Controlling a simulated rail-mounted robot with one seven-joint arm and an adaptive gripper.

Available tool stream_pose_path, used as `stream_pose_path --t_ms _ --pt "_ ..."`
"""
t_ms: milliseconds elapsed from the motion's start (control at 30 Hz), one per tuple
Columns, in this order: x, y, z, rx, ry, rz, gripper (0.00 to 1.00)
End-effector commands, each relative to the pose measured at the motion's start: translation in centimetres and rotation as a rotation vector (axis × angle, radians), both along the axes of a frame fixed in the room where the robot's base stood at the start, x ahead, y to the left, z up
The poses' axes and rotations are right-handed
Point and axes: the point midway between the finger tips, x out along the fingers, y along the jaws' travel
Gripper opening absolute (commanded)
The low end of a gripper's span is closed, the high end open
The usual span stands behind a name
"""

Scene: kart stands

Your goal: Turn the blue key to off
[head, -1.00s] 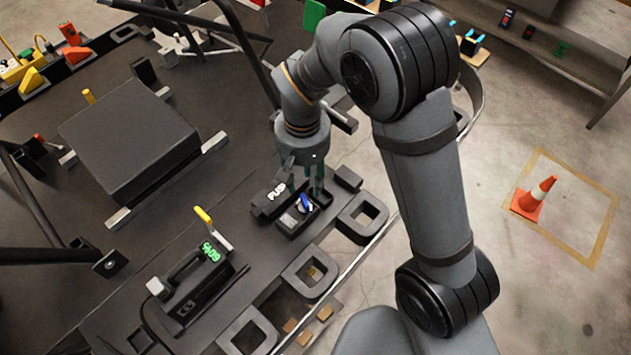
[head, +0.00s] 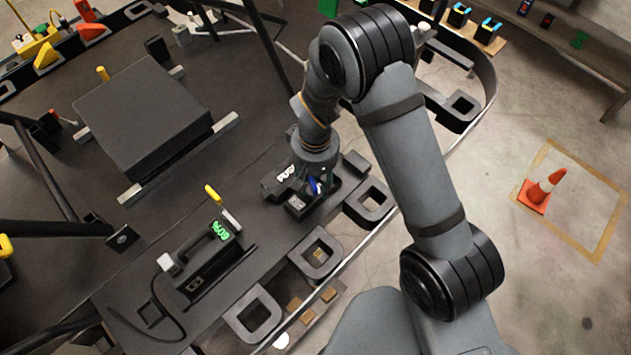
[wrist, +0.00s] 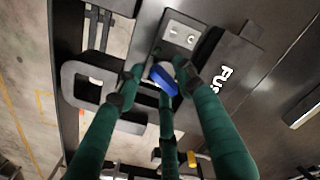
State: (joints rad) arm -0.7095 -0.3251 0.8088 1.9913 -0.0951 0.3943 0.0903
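The blue key (head: 314,185) sits on a small dark switch box (head: 297,205) at the bench edge. In the wrist view the blue key (wrist: 164,82) lies slanted across a round metal dial, and the box's pale plate (wrist: 180,36) carries two marks, like I and O. My gripper (head: 321,180) is down at the box. In the wrist view its green fingers (wrist: 158,75) stand apart around the key, one on each side and a third below. A gap shows between the left finger and the key; whether the right or third finger touches it I cannot tell.
A block lettered "FUS" (wrist: 222,75), partly cut off, stands right beside the switch box. Dark square holders (head: 369,202) line the bench edge. A device with a green display (head: 220,231) and a yellow-tipped lever (head: 213,193) stand to the left.

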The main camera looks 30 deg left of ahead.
Motion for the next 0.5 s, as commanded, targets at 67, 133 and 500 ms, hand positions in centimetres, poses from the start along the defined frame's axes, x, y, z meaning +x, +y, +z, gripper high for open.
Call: stream_pose_path --t_ms 67,133,500 --pt "0.0 0.01 0.01 0.0 0.0 0.0 0.32" --pt "0.0 0.01 0.02 0.0 0.0 0.0 0.28" --pt "0.0 0.0 0.03 0.0 0.0 0.0 0.06"
